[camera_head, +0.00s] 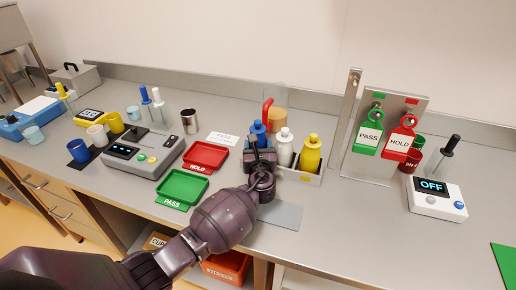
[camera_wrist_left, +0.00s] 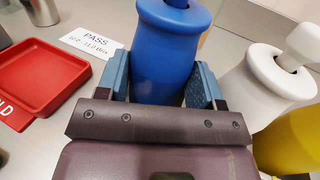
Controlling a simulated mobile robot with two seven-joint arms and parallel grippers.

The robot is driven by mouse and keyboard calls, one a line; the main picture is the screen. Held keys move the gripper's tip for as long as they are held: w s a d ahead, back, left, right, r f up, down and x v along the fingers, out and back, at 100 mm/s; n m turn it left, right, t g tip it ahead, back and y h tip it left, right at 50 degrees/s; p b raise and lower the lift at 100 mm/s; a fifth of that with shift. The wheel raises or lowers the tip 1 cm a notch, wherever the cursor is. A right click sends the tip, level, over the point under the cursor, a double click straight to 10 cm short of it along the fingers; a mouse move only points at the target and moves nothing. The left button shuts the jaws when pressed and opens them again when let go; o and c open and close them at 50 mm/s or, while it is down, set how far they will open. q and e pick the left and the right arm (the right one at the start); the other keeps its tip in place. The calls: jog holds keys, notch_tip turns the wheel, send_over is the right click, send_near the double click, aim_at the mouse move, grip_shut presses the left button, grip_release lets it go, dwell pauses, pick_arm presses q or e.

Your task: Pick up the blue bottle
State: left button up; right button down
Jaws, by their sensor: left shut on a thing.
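The blue bottle (camera_head: 259,128) is at the left of a row of bottles on the counter, partly hidden behind my left gripper (camera_head: 260,155) in the head view. In the left wrist view the blue bottle (camera_wrist_left: 170,50) stands between the two blue-padded fingers of my left gripper (camera_wrist_left: 163,85), which is shut on it. The bottle looks upright. Its base is hidden, so I cannot tell whether it still touches the rack. My right gripper is not in view.
A white bottle (camera_head: 284,149) and a yellow bottle (camera_head: 310,152) stand close to the right in a rack (camera_head: 301,178). A red HOLD tray (camera_head: 205,156) and a green PASS tray (camera_head: 182,188) lie to the left. A tag stand (camera_head: 347,170) rises at right.

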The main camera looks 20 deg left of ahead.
pick_arm(q)
jog(key=shift+r, duration=0.75)
notch_tip(320, 180, up, 13)
jog(key=shift+f+p, duration=0.2)
jog(key=shift+p, duration=1)
notch_tip(320, 180, up, 10)
jog(key=p, duration=0.1)
jog(key=shift+p, duration=0.35)
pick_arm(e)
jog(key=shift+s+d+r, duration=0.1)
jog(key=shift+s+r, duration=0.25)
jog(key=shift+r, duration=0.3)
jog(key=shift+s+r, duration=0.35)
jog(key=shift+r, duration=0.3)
